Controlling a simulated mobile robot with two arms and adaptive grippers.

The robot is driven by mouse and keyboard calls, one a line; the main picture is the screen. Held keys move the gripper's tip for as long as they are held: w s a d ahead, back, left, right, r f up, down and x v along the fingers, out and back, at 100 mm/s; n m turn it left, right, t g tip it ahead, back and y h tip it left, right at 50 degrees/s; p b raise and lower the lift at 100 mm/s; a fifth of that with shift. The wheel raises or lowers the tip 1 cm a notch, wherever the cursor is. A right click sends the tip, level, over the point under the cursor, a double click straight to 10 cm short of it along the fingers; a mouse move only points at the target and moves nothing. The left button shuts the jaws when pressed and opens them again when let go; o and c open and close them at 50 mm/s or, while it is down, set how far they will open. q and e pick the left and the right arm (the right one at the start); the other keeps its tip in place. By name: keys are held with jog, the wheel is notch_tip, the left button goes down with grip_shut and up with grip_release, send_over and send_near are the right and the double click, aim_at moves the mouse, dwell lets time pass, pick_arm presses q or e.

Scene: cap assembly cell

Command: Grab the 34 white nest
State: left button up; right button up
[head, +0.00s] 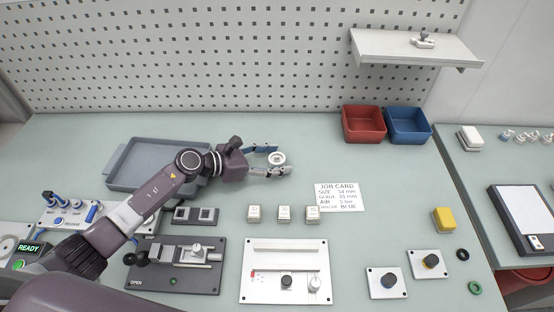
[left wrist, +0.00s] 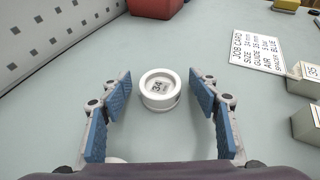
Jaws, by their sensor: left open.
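The white nest (left wrist: 160,90) is a round white ring-shaped piece with "34" on its label, standing on the table in the left wrist view. In the head view the white nest (head: 276,158) shows between my left gripper's fingers. My left gripper (head: 272,160) is open, with its blue-padded fingers on either side of the nest. In the left wrist view the left gripper's fingers (left wrist: 158,115) stand apart, with a gap to the nest on each side. The nest is a little ahead of the fingers' middle. My right gripper is not in view.
A job card (head: 340,197) lies to the right. A grey tray (head: 122,180) is behind my left arm. Red (head: 363,124) and blue (head: 407,124) bins stand at the back. Table around the nest is clear.

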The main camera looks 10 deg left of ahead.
pick_arm(q)
jog(key=shift+c, duration=0.5)
jog(key=c, duration=1.2)
jog(key=shift+o, duration=0.2)
jog(key=shift+r, duration=0.15)
